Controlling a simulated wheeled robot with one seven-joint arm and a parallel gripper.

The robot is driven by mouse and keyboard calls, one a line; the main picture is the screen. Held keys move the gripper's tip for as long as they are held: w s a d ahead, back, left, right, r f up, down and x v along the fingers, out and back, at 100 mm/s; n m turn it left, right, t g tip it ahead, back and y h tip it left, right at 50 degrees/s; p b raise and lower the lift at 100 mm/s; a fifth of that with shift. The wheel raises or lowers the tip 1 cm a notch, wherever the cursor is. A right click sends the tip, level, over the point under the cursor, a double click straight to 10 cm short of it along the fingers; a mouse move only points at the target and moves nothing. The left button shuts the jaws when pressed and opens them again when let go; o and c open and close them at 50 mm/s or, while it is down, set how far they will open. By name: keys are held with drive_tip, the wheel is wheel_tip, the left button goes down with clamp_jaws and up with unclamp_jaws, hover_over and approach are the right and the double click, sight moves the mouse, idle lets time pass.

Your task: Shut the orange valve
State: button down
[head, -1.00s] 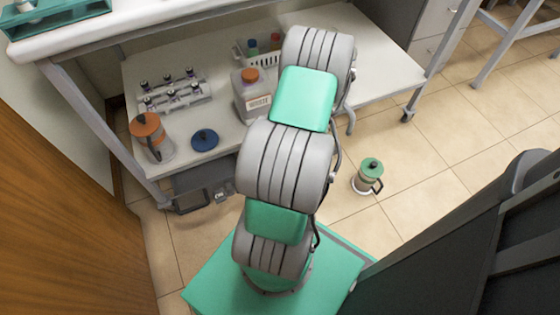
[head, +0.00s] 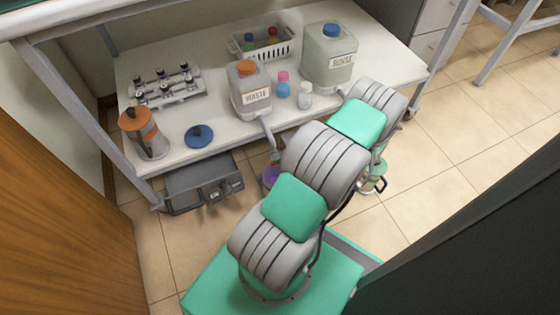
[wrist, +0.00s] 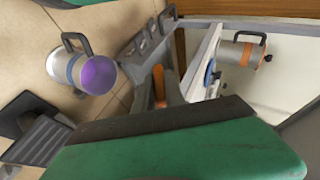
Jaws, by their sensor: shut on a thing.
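The orange valve shows in the wrist view as a narrow orange piece (wrist: 158,84) between the grey fingers of my gripper (wrist: 162,76). My gripper is shut on it. Only a small part of the valve shows there; what it is mounted on is hard to make out. In the head view my arm hides my gripper, and I cannot make out the valve.
The low table holds an orange-lidded pitcher (head: 148,135), a blue lid (head: 199,135), a WASTE jug (head: 250,92), a RINSE jug (head: 330,58) and a rack (head: 165,88). A grey box (head: 200,184) is under the table.

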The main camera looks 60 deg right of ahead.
drive_tip(key=shift+d+f+t+y+b, duration=0.25)
drive_tip(key=shift+t+y+b, duration=0.3)
drive_tip(key=shift+b, duration=0.2)
drive_tip(key=shift+m+t+y, duration=0.25)
drive_tip(key=shift+m, duration=0.05)
drive_tip(key=shift+r, duration=0.15)
drive_tip(key=c, duration=1.4)
unclamp_jaws()
drive_tip(key=shift+a, duration=0.15)
